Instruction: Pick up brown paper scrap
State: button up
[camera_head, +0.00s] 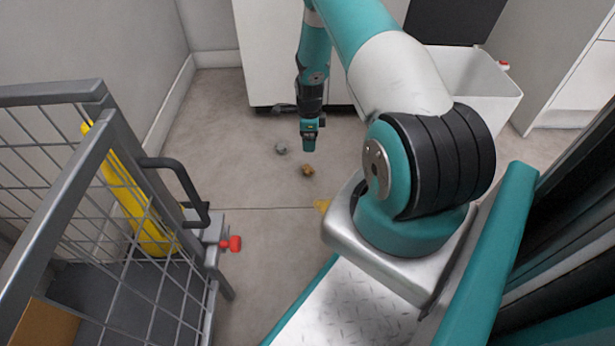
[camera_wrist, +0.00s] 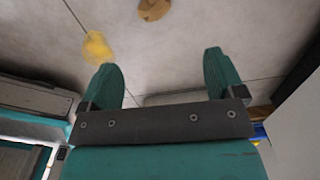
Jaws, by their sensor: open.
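The brown paper scrap (camera_head: 308,170) lies crumpled on the grey floor, just in front of my gripper (camera_head: 309,146) in the head view. In the wrist view the brown scrap (camera_wrist: 154,9) is at the top edge, partly cut off, beyond the gap between my fingers. My gripper (camera_wrist: 162,70) is open, its two teal fingers spread with nothing between them. The height of my fingers above the floor is hard to tell.
A grey scrap (camera_head: 281,148) and a yellow scrap (camera_head: 322,205) lie near the brown one. A wire-sided cart (camera_head: 103,200) with a red knob (camera_head: 235,243) stands left. A white bin (camera_head: 478,85) is at the right, beside a white cabinet (camera_head: 265,55). The floor around the scraps is clear.

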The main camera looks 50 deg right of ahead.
jog(key=b, duration=0.5)
send_over(307, 167)
jog(key=f, duration=0.9)
jog(key=shift+d, duration=0.4)
jog(key=f+b, duration=0.3)
jog(key=a+f+b, duration=0.1)
jog(key=f+b, duration=0.1)
jog(key=shift+s+f, duration=0.1)
jog(key=shift+f, duration=0.1)
jog(key=shift+r, duration=0.15)
jog(key=shift+c, duration=0.5)
jog(key=c, duration=1)
